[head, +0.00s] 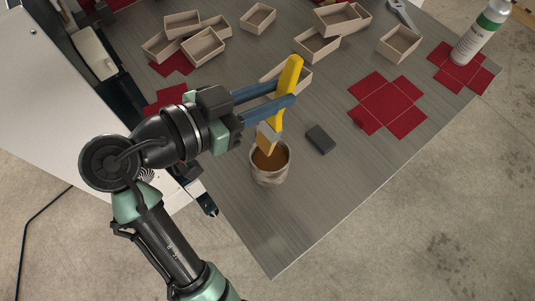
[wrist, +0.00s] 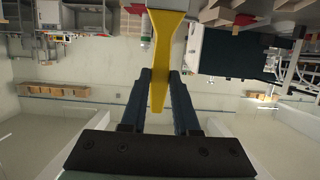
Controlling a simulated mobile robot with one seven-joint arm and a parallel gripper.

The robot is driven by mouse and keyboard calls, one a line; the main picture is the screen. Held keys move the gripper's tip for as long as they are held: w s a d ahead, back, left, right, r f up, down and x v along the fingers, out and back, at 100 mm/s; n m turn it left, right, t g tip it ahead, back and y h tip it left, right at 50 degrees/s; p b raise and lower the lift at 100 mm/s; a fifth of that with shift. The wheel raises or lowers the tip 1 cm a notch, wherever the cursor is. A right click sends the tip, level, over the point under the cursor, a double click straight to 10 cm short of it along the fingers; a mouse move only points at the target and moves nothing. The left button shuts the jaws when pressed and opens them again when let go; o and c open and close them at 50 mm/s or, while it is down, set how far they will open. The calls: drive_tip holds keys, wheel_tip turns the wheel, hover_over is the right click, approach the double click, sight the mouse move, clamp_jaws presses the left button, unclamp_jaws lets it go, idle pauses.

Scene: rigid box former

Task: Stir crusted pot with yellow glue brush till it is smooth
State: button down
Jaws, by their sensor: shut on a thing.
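My gripper (head: 268,101) is shut on the yellow glue brush (head: 288,78) and holds it tilted, handle up, over the table. The brush's pale bristle end (head: 266,141) points down at the mouth of the pot (head: 269,177). The pot is a small, light, stained cup with brown glue (head: 271,157) inside. I cannot tell whether the bristles touch the glue. In the wrist view, the yellow brush (wrist: 159,60) stands between the two dark fingers (wrist: 168,95) of my gripper. The pot does not show there.
A dark grey block (head: 320,139) lies right of the pot. Red box blanks (head: 390,103) lie flat on the grey table (head: 300,205). Several open boxes (head: 202,46) stand at the back. A white and green bottle (head: 481,35) stands at the back right. The table's front is clear.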

sight(288, 72)
drive_tip(key=shift+r+p, duration=1.5)
drive_tip(key=shift+r, duration=0.55)
